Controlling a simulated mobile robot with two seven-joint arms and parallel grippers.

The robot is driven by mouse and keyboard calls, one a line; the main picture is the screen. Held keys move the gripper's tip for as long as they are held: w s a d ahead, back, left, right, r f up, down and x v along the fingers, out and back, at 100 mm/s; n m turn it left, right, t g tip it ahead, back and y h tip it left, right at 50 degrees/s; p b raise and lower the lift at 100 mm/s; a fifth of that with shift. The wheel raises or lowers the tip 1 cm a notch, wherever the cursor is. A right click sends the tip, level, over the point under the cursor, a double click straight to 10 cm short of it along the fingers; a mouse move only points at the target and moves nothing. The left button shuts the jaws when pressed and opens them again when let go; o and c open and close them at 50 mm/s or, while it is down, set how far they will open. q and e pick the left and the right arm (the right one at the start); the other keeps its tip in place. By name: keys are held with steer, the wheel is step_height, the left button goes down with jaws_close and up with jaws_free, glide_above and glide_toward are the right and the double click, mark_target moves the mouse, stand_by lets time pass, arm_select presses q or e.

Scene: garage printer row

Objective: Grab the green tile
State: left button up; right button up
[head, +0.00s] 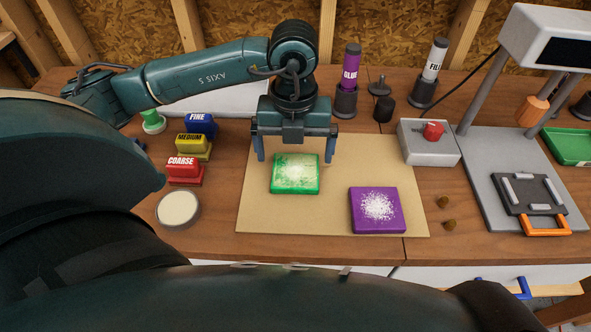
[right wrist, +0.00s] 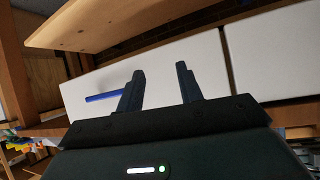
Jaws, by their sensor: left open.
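The green tile (head: 295,175) lies flat on the tan mat (head: 262,212), with pale powder spread over its top. My left gripper (head: 294,156) points down at the tile's far edge, with its fingers wide apart, one to each side. It holds nothing; whether the fingers touch the tile or mat I cannot tell. My right gripper (right wrist: 160,72) shows in the right wrist view, with its fingers apart and nothing between them, in front of white drawer fronts (right wrist: 195,60).
A purple tile (head: 378,210) with white powder lies on the mat's right side. Left of the mat are a round cream dish (head: 178,208) and red, yellow and blue labelled blocks. A grey box with a red knob (head: 433,131) and a press stand (head: 485,180) are at right.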

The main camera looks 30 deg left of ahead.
mark_target(296, 169)
arm_select(q)
steer(key=f, duration=0.4)
steer(key=shift+w+f+p, duration=0.25)
steer(key=shift+f+p, duration=0.05)
steer(key=shift+p, duration=0.05)
steer(key=c, duration=1)
